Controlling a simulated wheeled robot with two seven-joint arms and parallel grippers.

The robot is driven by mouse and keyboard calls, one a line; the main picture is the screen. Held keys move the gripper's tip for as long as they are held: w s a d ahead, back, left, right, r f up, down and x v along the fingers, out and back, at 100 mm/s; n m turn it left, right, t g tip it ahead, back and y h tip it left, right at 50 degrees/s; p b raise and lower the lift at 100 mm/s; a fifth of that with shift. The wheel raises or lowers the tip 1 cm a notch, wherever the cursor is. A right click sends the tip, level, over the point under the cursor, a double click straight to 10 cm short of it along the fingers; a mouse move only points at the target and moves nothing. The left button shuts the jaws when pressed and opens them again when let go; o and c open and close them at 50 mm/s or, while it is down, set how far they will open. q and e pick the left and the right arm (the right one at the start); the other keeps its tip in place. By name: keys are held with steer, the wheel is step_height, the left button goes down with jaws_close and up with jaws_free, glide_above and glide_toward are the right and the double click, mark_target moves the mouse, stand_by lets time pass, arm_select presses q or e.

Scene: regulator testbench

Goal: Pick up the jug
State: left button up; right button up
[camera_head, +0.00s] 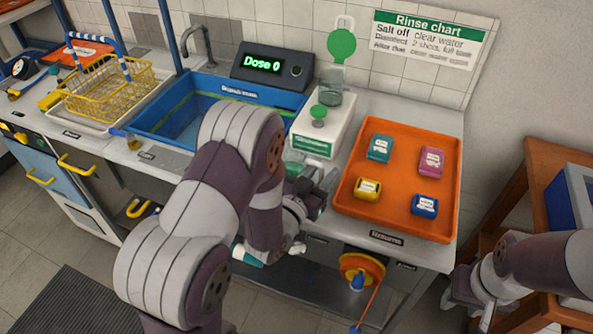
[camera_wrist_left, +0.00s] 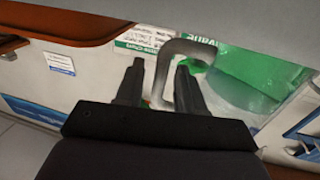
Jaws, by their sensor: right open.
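The jug (camera_wrist_left: 240,80) is green and see-through with a pale grey loop handle (camera_wrist_left: 187,47), seen in the left wrist view. In the head view only a small greenish part of the jug (camera_head: 293,163) shows behind my left arm. My left gripper (camera_wrist_left: 158,82) is open, with one bar of the handle between its parted fingers; I see no firm hold. In the head view my left gripper (camera_head: 318,190) is at the counter's front edge, its fingertips partly hidden. My right gripper (camera_head: 466,300) is open and empty at the lower right.
An orange tray (camera_head: 400,219) holds several small labelled packs. A white dispenser stand (camera_head: 318,147), a display box (camera_head: 270,68), a blue sink (camera_head: 180,122) and a yellow wire basket (camera_head: 105,88) are on the counter. A wooden table (camera_head: 545,155) stands right.

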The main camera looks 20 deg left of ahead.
arm_select(q)
jaws_close()
steer(key=shift+r, duration=0.15)
steer(key=shift+r, duration=0.55)
step_height(320, 180, up, 3)
steer(key=shift+f+p, duration=0.1)
steer(key=shift+p, duration=0.2)
steer(key=s+d+r+p, duration=0.1)
steer(key=s+d+r, duration=0.4)
steer(key=s, duration=0.5)
steer(key=shift+d+r, duration=0.25)
steer(key=shift+r, duration=0.65)
steer(key=shift+s, duration=0.1)
